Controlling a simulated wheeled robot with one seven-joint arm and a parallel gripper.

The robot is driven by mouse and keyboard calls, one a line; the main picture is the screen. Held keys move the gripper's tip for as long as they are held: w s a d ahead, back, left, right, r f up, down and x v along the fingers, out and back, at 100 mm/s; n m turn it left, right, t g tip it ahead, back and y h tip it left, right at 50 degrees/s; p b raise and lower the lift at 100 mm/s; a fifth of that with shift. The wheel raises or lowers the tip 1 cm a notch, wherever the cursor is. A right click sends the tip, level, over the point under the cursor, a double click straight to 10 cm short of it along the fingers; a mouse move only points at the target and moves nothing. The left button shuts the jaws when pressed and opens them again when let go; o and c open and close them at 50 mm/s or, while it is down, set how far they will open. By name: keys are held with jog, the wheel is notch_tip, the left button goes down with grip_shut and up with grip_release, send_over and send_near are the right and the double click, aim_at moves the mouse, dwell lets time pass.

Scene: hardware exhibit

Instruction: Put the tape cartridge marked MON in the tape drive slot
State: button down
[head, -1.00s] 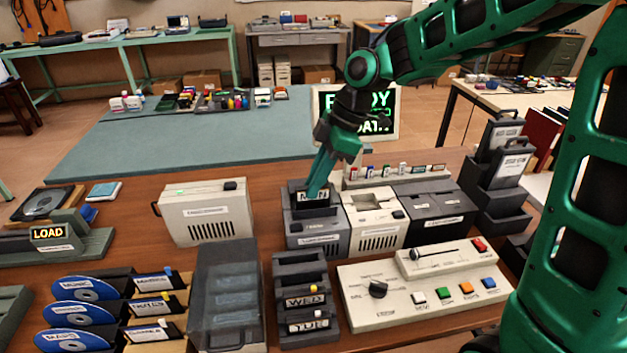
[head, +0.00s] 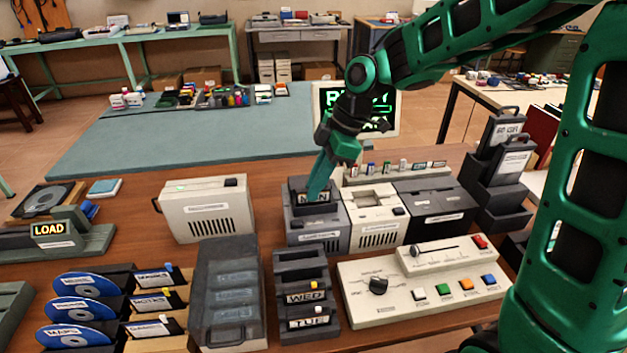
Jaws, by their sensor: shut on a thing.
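The dark tape cartridge with a white label (head: 302,196) is upright at the top of the dark grey drive unit (head: 318,238). The label is partly covered by my gripper, and only part of its lettering shows. My gripper (head: 318,192) points down and is shut on this cartridge. The cartridge's lower part is hidden in or behind the unit's top, so I cannot tell how deep it sits. Cartridges marked WED (head: 304,297) and TUE (head: 308,322) stand in the dark rack (head: 297,262) in front.
A beige unit (head: 374,222) and a black unit (head: 432,215) adjoin the drive on the right. A control panel (head: 400,308) with a knob and coloured buttons lies in front. A monitor (head: 385,100) and a row of small items (head: 400,170) are behind.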

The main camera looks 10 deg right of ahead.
jog(key=shift+f, duration=1)
jog(key=c, duration=1.7)
grip_release()
jog(key=shift+r, duration=4.05)
